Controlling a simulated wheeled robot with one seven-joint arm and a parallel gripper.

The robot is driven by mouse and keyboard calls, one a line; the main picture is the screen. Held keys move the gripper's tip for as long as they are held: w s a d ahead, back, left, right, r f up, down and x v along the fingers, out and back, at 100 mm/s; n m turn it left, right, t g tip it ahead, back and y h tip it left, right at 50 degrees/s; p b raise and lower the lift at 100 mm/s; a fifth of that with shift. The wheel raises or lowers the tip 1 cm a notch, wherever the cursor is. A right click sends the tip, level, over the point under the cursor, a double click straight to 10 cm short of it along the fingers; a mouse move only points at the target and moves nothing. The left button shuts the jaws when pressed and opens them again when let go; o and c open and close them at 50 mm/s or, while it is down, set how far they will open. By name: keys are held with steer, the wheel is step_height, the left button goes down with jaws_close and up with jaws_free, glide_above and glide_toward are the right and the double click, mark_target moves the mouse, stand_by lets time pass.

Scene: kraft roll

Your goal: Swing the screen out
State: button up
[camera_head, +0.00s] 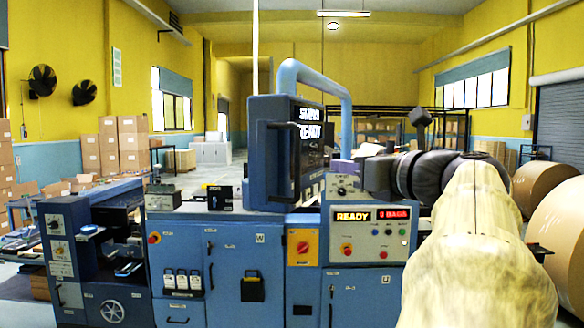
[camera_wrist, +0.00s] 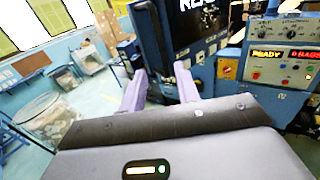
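The screen (camera_head: 285,150) is a dark blue box standing upright on the blue machine, its lit face reading READY turned toward the right. My gripper (camera_wrist: 161,88) has two purple fingers spread apart, near the foot of this bar. I cannot tell whether they touch it. In the head view a purple finger (camera_head: 345,167) shows right of the screen; the rest is partly hidden.
A control panel (camera_head: 368,235) with lit READY and BAGS displays is on the machine's front, below my wrist. A blue curved pipe (camera_head: 335,80) rises behind the screen. Large kraft rolls (camera_head: 545,187) stand at right. Stacked cartons (camera_head: 122,145) stand at the back left.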

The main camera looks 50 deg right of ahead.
steer(key=shift+s, duration=0.3)
steer(key=shift+w, duration=0.2)
steer(key=c, duration=0.3)
steer(key=w+a+f+n+g+y, duration=0.1)
steer(key=w+f, duration=0.2)
steer(key=f, duration=0.1)
steer(key=w+a+f+n+g+y, duration=0.1)
steer(key=w+f+n, duration=0.1)
steer(key=w+f, duration=0.2)
steer(key=w+a+f+n+g+y, duration=0.1)
steer(key=w+a+f+n, duration=0.1)
steer(key=w+f, duration=0.2)
steer(key=shift+f+g, duration=0.4)
steer(key=shift+f, duration=0.55)
jaws_close()
steer(key=w+a+f+n+g+y, duration=0.1)
steer(key=w+a+f+n+g, duration=0.2)
steer(key=f, duration=0.4)
steer(key=w+a+f+n+g+y, duration=0.1)
steer(key=w+a+f+n, duration=0.2)
steer(key=a+f+n, duration=0.25)
steer(key=s+a+f+n+g, duration=0.3)
steer(key=a+f+n, duration=0.8)
steer(key=f+n, duration=0.2)
steer(key=s+a+f+n+g, duration=0.3)
steer(key=a+f+n+g, duration=0.1)
steer(key=a+f+n, duration=0.8)
steer(key=shift+s+a+f+n, duration=0.2)
steer(key=shift+s+f+n, duration=0.15)
steer(key=shift+s, duration=0.05)
